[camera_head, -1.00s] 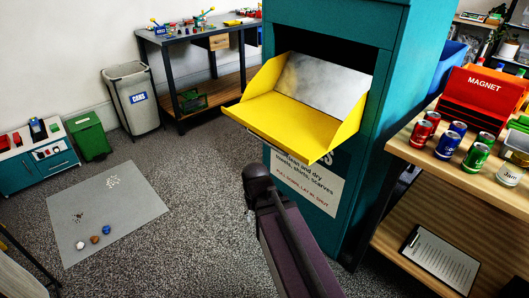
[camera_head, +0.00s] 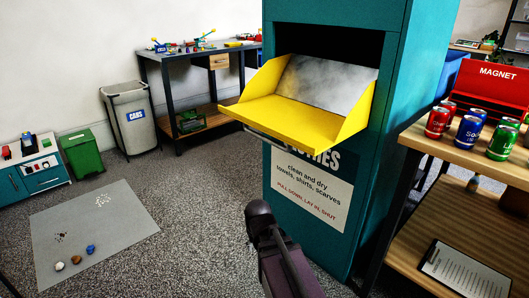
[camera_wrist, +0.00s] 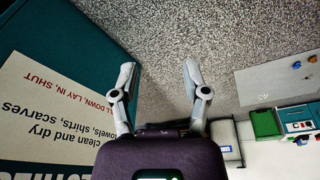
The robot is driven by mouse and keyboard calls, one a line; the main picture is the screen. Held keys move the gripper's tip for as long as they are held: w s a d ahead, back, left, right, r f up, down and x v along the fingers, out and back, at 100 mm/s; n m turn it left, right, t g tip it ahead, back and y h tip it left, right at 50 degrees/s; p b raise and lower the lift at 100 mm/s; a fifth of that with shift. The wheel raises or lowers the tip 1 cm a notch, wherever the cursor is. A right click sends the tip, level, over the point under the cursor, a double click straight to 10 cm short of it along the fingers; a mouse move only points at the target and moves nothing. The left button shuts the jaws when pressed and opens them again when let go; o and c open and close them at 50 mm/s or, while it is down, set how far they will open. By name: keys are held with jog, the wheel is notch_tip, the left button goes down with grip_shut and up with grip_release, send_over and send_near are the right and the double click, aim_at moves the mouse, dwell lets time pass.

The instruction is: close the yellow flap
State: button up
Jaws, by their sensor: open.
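The yellow flap (camera_head: 292,112) is on the front of a teal clothes bin (camera_head: 330,12) in the head view. It is pulled down and open, sticking out, with yellow side walls and a grey metal plate behind it. My gripper shows in the wrist view (camera_wrist: 158,82) with its two fingers spread apart and nothing between them. Carpet lies beyond the fingertips. In the head view my arm is below the flap, in front of the bin, apart from the flap. The fingers are not visible there.
A wooden bench (camera_head: 475,155) with several cans (camera_head: 468,133) and a red magnet box (camera_head: 488,85) stands right of the bin. A workbench (camera_head: 190,55), a grey cans bin (camera_head: 130,118) and a green bin (camera_head: 83,152) stand at left.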

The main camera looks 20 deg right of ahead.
jog(key=w+d+f+m+t+h+b, duration=0.2)
jog(key=w+d+f+t+b, duration=0.3)
jog(key=w+f+b, duration=0.4)
jog(key=w+d+r+m+t+h+b, duration=0.1)
jog(key=w+d+r+t+b, duration=0.2)
jog(key=w+d+r+t, duration=0.5)
jog(key=d+r+t, duration=0.15)
jog(key=r, duration=0.25)
jog(key=w+d+r+t, duration=0.2)
jog(key=r+t, duration=0.2)
jog(key=r, duration=0.2)
jog(key=s+a+r+n+y, duration=0.1)
jog(key=s+r+n+y, duration=0.2)
jog(key=n+y, duration=0.4)
jog(key=s+r+n+y, duration=0.4)
jog(key=r+n+y, duration=0.2)
jog(key=y, duration=0.6)
jog(key=shift+a+n+t, duration=0.35)
jog(key=shift+a+n, duration=0.05)
jog(key=shift+n, duration=0.1)
jog(key=shift+r+p, duration=0.15)
jog(key=shift+p, duration=0.15)
